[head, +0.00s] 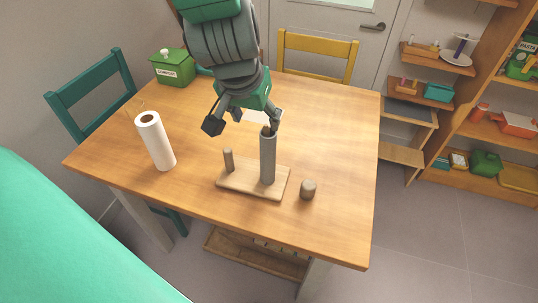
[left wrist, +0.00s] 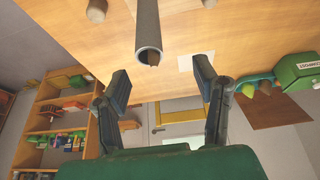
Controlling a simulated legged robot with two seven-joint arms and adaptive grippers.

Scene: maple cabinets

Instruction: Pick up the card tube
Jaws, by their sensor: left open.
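The card tube (head: 268,160) is a grey hollow cylinder standing upright on a wooden base (head: 240,181), over a peg whose tip shows in its open top. My left gripper (head: 244,122) is open and empty, near the tube's top, with one finger just above and beside it. In the left wrist view the tube (left wrist: 147,25) points its open end toward the gap between the two spread fingers (left wrist: 161,85). The tube's rim looks just beyond the fingertips; I cannot tell whether any finger touches it. My right gripper is not in view.
A short peg (head: 228,160) stands on the base's left. A small wooden knob (head: 308,190) lies right of it. A white paper roll (head: 155,142) stands left, and a green canister (head: 173,67) at the back left. The table's right side (head: 345,150) is clear.

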